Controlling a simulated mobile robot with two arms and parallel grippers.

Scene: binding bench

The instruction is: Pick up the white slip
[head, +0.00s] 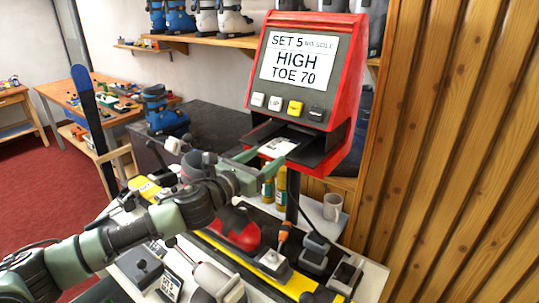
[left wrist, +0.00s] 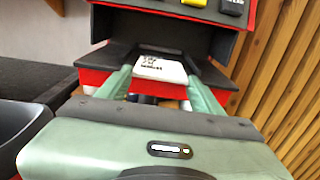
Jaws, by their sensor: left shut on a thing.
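The white slip (head: 278,147) lies at the mouth of the slot tray in the red machine (head: 354,75), under its screen. It has dark print on it, too small to read. My left gripper (head: 262,152) reaches in from the left and is shut on the slip. In the left wrist view the slip (left wrist: 160,68) sits between the two green fingers (left wrist: 158,80), at the dark tray. My right gripper cannot be made out in either view.
The screen (head: 299,61) reads "SET 5", "HIGH", "TOE 70", with several buttons below. A mug (head: 332,206) and yellow-green bottles (head: 281,188) stand under the machine. A wooden plank wall (head: 450,150) closes the right side. Tools and a red boot part (head: 238,232) crowd the bench.

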